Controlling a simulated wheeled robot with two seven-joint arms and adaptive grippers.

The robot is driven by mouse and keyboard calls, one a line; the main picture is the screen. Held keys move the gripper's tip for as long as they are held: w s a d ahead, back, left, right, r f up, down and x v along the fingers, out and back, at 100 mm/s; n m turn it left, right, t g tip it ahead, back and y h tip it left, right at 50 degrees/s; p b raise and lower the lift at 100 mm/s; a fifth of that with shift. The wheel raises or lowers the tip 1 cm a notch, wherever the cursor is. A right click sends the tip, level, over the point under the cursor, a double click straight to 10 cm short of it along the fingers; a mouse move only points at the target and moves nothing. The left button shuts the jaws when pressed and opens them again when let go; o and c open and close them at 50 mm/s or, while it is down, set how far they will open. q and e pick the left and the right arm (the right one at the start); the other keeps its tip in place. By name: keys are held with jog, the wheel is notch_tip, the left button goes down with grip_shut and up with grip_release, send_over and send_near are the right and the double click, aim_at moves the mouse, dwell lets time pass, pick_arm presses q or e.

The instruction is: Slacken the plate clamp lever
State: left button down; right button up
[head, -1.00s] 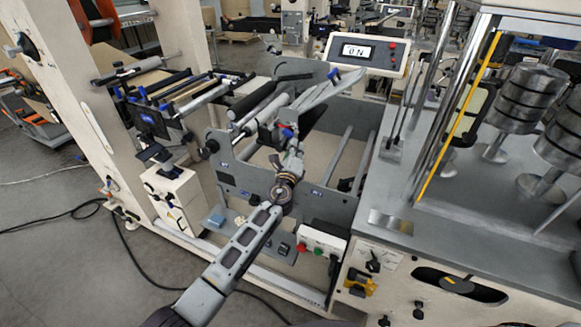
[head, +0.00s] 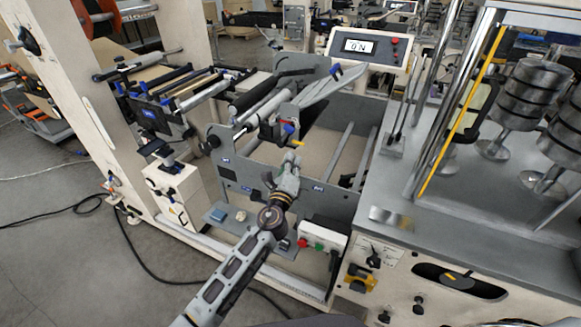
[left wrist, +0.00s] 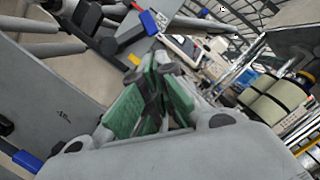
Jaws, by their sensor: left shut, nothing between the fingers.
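A pale grey plate (head: 325,88) lies across the unwind frame in the head view. A blue-handled lever (head: 336,71) stands at its far end, and another blue-tipped lever (head: 288,128) at its near end. I cannot tell which is the plate clamp lever. My left gripper (head: 288,163) is shut and empty, below and apart from the near lever. In the left wrist view its green-padded fingers (left wrist: 154,95) are together, with a blue-tipped lever (left wrist: 149,22) beyond them. My right gripper is not in view.
The grey side panel (head: 240,185) of the unwind stands beside my left arm. A control box (head: 322,240) with red and green buttons sits below it. A display panel (head: 368,48) is at the back. Rollers (head: 262,103) lie left of the plate.

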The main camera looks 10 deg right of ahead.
pick_arm(q)
jog(key=shift+v, duration=1.15)
